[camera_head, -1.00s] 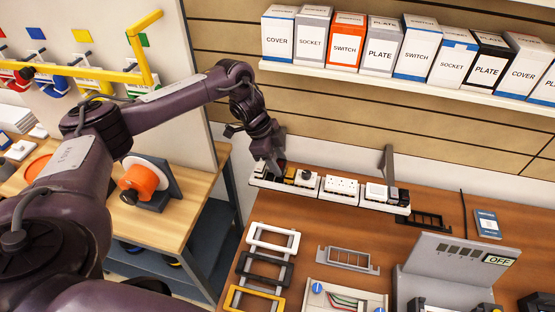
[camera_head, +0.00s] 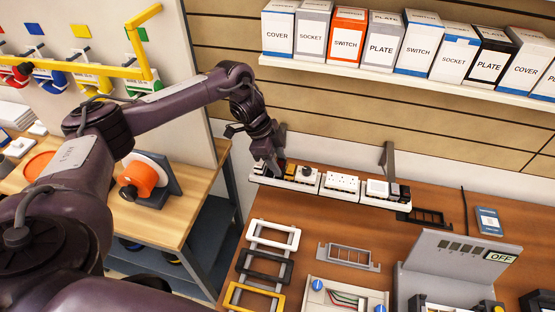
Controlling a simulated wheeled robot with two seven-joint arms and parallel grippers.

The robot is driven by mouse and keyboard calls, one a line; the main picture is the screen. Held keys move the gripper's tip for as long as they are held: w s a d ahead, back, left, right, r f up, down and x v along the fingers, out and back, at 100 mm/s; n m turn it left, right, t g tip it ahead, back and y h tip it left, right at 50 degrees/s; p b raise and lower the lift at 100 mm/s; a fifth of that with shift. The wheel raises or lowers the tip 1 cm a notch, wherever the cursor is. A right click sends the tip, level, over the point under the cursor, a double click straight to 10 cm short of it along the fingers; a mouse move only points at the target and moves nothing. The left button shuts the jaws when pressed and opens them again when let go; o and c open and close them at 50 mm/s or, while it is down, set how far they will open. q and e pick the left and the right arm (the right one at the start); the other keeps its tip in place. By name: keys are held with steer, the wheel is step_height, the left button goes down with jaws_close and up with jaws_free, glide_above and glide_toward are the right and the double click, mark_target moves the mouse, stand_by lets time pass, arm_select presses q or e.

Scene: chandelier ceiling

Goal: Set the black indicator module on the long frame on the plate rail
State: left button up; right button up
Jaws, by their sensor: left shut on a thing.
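My left gripper (camera_head: 273,166) reaches down at the left end of a white module tray (camera_head: 335,197) by the wall. It is shut on a small dark module, mostly hidden by the fingers; I take it to be the black indicator module (camera_head: 281,168), still at or just above the tray. A black long frame (camera_head: 428,217) lies farther back right. I cannot tell which one is on the plate rail. My right gripper does not show.
White, black and yellow frames (camera_head: 268,266) lie at the table's left. A grey box marked OFF (camera_head: 455,258) and a wiring box (camera_head: 342,298) stand in front. A grey upright bracket (camera_head: 388,160) rises behind the tray. A shelf of boxes (camera_head: 410,75) hangs above.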

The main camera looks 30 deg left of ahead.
arm_select(q)
steer(key=shift+f, duration=0.3)
steer(key=shift+f, duration=0.35)
stand_by(0.8)
steer(key=o, duration=1)
steer(key=shift+o, duration=0.2)
